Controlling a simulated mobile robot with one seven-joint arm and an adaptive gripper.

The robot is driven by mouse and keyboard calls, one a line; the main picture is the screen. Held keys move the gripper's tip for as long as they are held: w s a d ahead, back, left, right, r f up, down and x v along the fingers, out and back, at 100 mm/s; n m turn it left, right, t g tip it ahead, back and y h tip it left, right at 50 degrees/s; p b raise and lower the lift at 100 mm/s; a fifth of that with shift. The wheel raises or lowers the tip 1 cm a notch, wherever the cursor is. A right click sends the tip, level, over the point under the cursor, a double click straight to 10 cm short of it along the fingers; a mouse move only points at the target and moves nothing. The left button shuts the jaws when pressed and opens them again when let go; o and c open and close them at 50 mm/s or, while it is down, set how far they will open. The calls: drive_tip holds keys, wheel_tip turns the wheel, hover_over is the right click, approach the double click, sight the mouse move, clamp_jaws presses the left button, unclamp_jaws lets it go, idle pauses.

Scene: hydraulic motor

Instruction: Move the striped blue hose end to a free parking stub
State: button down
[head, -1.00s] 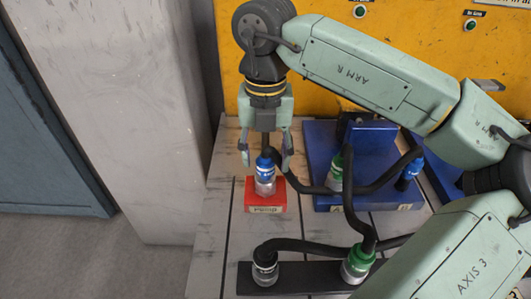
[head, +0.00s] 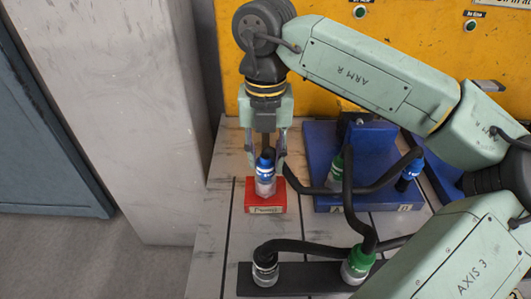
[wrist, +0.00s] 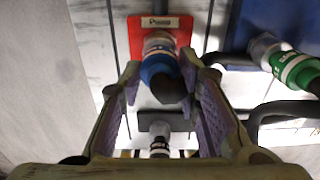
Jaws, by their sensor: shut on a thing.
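A blue hose end (head: 265,171) with white marking and a clear lower collar stands upright on the red block (head: 265,208); whether the marking is stripes is too small to tell. My gripper (head: 266,160) points down and its fingers are shut on this hose end. The wrist view shows the blue hose end (wrist: 159,66) between the finger pads, with the dark hose bending away. A second blue hose end (head: 408,172) stands on the blue block (head: 330,204) at the right. No free stub shows clearly; my arm hides part of the right side.
A dark rail (head: 312,278) at the front bears a black-and-white hose end (head: 265,268) and a green one (head: 358,265). Another green hose end (head: 336,172) is on the blue block. Dark hoses loop between them. A grey pillar stands left, a yellow panel behind.

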drive_tip(key=shift+r, duration=0.25)
drive_tip(key=shift+r, duration=0.15)
drive_tip(key=shift+r, duration=0.1)
drive_tip(key=shift+r+p, duration=0.9)
drive_tip(key=shift+r, duration=0.5)
drive_tip(key=c, duration=1.7)
unclamp_jaws()
clamp_jaws()
